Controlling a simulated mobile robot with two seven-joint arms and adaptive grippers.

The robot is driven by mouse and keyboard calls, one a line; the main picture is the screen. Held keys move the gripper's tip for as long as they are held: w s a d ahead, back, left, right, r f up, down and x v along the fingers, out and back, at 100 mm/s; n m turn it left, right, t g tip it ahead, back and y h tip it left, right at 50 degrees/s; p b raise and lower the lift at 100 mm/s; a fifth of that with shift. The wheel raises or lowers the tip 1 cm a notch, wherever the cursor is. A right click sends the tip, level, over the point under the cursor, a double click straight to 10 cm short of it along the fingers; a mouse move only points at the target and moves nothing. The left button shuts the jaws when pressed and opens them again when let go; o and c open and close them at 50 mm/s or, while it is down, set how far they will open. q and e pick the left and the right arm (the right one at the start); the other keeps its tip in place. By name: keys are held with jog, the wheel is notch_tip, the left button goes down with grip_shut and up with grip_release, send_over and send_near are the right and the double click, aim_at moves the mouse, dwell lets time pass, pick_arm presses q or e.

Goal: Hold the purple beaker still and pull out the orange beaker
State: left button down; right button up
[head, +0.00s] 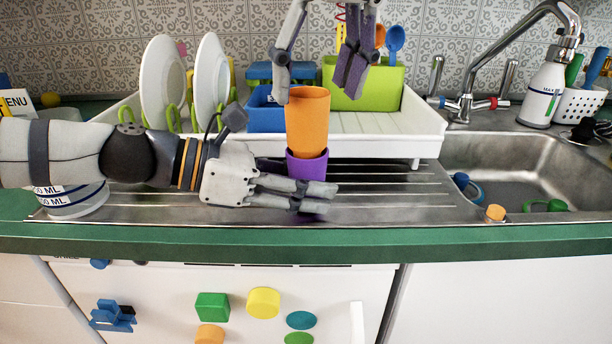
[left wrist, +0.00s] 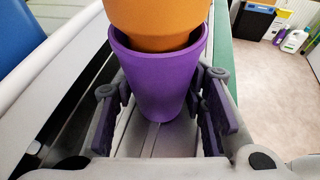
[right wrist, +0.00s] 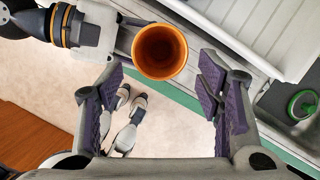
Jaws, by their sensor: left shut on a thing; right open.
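The orange beaker (head: 307,122) stands nested upright in the purple beaker (head: 307,167) on the metal drainboard. My left gripper (head: 318,198) reaches in from the left and is shut on the purple beaker, low on its sides. In the left wrist view the purple beaker (left wrist: 158,82) sits between the fingers, with the orange beaker (left wrist: 160,22) rising from its mouth. My right gripper (head: 318,82) is open and empty above the orange beaker. In the right wrist view the orange beaker's open rim (right wrist: 160,51) shows beyond and between the spread fingers.
A white dish rack (head: 385,140) with plates (head: 162,83), a blue container (head: 265,112) and a green caddy (head: 375,88) stands just behind the beakers. The sink (head: 530,165) lies to the right. The drainboard right of the beakers is clear.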

aim_at(311, 113)
jog(key=x, duration=0.5)
jog(key=shift+s, duration=0.1)
jog(key=shift+c, duration=0.6)
jog(key=shift+r, duration=0.1)
grip_shut()
